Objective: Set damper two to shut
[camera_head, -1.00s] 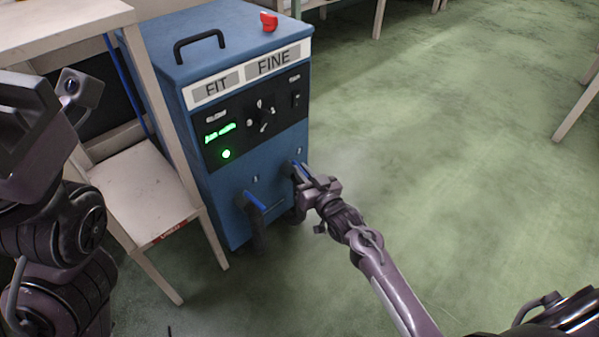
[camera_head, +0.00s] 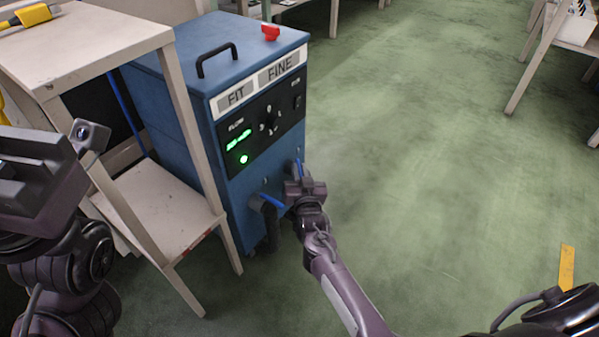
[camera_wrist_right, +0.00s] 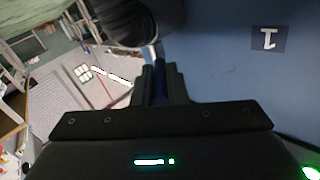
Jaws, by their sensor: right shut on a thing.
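A blue cabinet (camera_head: 230,190) bears two blue damper handles low on its front. The left handle (camera_head: 271,200) slants down to the right, above a dark hose. My right gripper (camera_head: 305,188) is at the right handle (camera_head: 299,168), whose visible part stands nearly upright. In the right wrist view, my right gripper (camera_wrist_right: 160,85) is shut on a dark blue handle in front of the blue panel. A dark plate (camera_wrist_right: 268,38) with a pale mark is beside it; I cannot read it surely. My left gripper (camera_head: 30,170) is at the far left, away from the cabinet; its jaws are unclear.
A pale table (camera_head: 110,45) with a lower shelf (camera_head: 160,215) stands against the cabinet's left side. A green-lit display (camera_head: 239,141) and a red knob (camera_head: 270,32) are on the cabinet.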

